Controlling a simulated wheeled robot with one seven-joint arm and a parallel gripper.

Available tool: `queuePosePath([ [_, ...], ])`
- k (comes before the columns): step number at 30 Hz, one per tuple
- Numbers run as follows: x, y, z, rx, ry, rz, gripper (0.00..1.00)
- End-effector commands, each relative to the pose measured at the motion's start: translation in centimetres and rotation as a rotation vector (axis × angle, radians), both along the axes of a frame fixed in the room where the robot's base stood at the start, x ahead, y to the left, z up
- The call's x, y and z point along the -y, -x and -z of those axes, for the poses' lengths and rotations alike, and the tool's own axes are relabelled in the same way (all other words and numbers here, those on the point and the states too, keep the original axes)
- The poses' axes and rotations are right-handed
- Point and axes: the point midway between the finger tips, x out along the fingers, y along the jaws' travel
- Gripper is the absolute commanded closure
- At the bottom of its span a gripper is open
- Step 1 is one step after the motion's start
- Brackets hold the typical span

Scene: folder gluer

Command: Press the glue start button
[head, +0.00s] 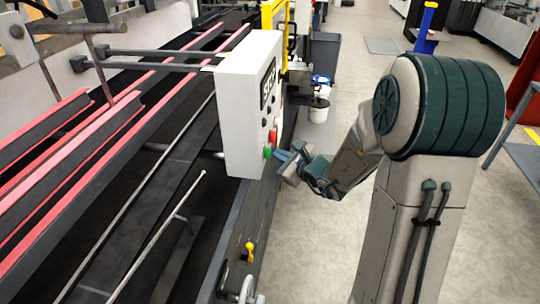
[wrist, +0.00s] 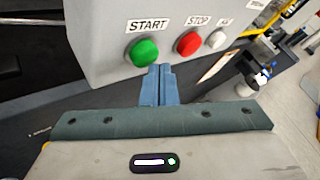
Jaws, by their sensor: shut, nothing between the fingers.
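A grey-white control box (head: 243,108) is mounted beside the machine's long rails. In the wrist view its panel (wrist: 105,35) carries a green button (wrist: 144,51) under a START label and a red button (wrist: 188,43) under a STOP label. The green button (head: 267,152) also shows small in the head view, low on the box. My gripper (wrist: 158,70) has its blue fingers shut together and empty. Its tips appear just below and to the right of the green button in the wrist view. In the head view my gripper (head: 281,157) is close beside the box's lower part; contact cannot be told.
A white button (wrist: 217,40) sits right of STOP. A white container with a blue-topped item (head: 319,109) stands behind the box. A dark bin (head: 325,52) is farther back. Red-edged rails (head: 100,128) run along the left. Open floor (head: 310,240) lies right of the machine.

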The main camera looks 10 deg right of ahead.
Motion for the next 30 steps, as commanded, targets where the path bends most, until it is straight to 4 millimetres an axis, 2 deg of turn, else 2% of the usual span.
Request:
queuePosePath([
  [30, -0.86, -0.27, 0.01, 0.001, 0.000, -0.002, 1.00],
])
